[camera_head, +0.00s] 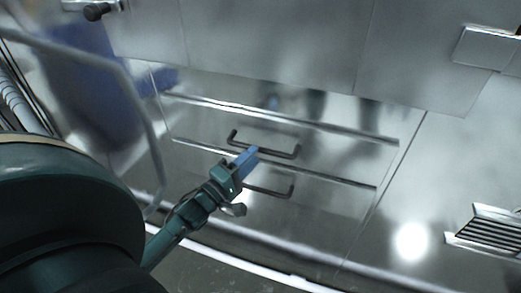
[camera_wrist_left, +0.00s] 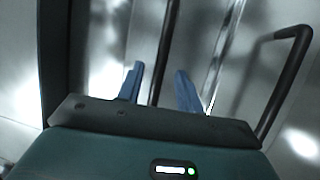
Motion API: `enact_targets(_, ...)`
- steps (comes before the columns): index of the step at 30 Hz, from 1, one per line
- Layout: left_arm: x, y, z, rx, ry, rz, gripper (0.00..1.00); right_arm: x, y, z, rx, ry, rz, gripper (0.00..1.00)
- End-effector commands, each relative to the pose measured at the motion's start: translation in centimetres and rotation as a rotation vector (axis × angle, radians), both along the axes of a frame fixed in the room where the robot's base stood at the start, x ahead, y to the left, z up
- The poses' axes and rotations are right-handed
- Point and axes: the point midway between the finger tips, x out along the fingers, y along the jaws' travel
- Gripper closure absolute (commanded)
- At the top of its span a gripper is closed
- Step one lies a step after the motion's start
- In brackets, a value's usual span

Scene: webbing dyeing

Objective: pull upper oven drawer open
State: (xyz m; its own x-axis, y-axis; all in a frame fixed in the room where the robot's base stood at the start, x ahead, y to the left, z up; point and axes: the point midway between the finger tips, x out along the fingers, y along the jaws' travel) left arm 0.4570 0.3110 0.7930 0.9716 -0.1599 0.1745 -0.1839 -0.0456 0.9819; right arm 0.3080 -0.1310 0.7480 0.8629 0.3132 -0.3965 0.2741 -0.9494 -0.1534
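The upper oven drawer (camera_head: 335,155) is a shiny metal front between two horizontal rails in the head view, and looks closed. Its dark bar handle (camera_head: 278,152) runs across its middle. My left gripper (camera_head: 250,154) reaches the handle from the lower left. In the left wrist view the two blue fingers (camera_wrist_left: 160,80) stand apart, with the handle bar (camera_wrist_left: 169,35) passing between them. The fingers look open around the bar; I cannot tell if either touches it. The gripper hides part of the handle in the head view. My right gripper is not in view.
A lower drawer handle (camera_head: 272,193) sits just below; it also shows at the right of the left wrist view (camera_wrist_left: 288,80). A curved grey rail (camera_head: 140,100) stands left. A slotted metal vent (camera_head: 487,233) is at lower right. Floor (camera_head: 200,272) shows below.

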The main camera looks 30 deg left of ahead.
Motion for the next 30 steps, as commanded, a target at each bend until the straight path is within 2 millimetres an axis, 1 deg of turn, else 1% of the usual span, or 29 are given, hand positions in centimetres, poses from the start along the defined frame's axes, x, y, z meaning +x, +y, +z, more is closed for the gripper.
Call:
enact_targets(1,1.0,-0.2,0.2,-0.001,-0.002,0.000,0.64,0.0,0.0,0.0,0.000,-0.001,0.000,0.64)
enact_targets(3,2.0,-0.4,0.4,0.000,-0.002,0.000,0.64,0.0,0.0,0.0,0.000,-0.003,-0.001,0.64)
enact_targets(7,3.4,-0.6,0.6,0.000,0.000,0.001,0.64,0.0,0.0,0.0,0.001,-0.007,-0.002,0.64)
enact_targets(12,4.0,-0.7,0.6,-0.002,0.002,0.000,0.64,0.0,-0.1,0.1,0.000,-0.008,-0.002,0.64)
enact_targets(19,4.0,-0.7,0.7,-0.001,0.002,0.000,0.64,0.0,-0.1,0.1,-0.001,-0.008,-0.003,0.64)
enact_targets(30,4.0,-0.7,0.7,-0.001,0.001,0.000,0.94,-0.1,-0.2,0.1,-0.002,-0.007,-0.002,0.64)
